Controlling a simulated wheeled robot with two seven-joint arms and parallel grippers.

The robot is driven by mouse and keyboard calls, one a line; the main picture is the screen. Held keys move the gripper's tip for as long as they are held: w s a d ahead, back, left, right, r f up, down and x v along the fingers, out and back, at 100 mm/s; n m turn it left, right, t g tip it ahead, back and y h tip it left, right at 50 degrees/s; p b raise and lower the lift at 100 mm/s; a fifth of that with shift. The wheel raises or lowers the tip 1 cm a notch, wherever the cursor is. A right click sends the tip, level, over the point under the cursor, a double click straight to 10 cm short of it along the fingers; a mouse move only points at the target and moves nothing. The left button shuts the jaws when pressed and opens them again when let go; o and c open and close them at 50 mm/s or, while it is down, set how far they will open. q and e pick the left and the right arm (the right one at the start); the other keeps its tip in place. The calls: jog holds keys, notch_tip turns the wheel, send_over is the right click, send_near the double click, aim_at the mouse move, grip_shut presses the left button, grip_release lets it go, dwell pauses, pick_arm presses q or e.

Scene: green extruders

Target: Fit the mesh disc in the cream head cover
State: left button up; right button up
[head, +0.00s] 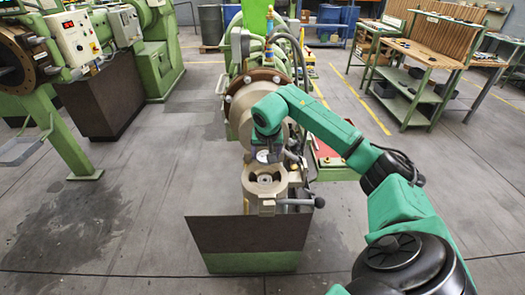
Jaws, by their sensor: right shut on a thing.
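My right arm reaches in from the lower right, and its gripper (265,152) points down over the green extruder's front end. The gripper is shut on a small, pale grey round thing, which looks like the mesh disc (262,156). The cream head cover (250,184) is just below and in front of it, with a dark round recess and a lighter centre facing up. The disc appears above the cover's back edge; I cannot tell whether they touch. My gripper and wrist hide part of the extruder head behind. My left gripper is not in view.
A dark lever with a ball end (300,202) sticks out right of the cover. A brown flange (240,98) stands behind my wrist. A brown and green box-shaped base (248,243) is below.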

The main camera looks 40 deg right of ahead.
notch_tip(320, 180, down, 3)
jog(key=shift+r+b, duration=0.1)
jog(key=shift+b, duration=0.8)
jog(key=f+b, duration=0.1)
jog(key=f, duration=0.2)
jog(key=f+b, duration=0.1)
jog(key=shift+w+f+b, duration=0.15)
jog(key=shift+w+b, duration=0.15)
jog(key=shift+s+f, duration=0.15)
jog(key=shift+f, duration=0.2)
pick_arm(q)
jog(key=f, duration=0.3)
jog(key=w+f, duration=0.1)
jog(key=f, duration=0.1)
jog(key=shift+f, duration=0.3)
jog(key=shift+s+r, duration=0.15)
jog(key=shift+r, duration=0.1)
pick_arm(e)
jog(key=shift+a, duration=0.1)
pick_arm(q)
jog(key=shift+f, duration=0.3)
pick_arm(e)
jog(key=shift+f, duration=0.4)
pick_arm(q)
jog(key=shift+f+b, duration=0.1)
jog(key=shift+b, duration=0.25)
pick_arm(e)
jog(key=shift+f, duration=0.15)
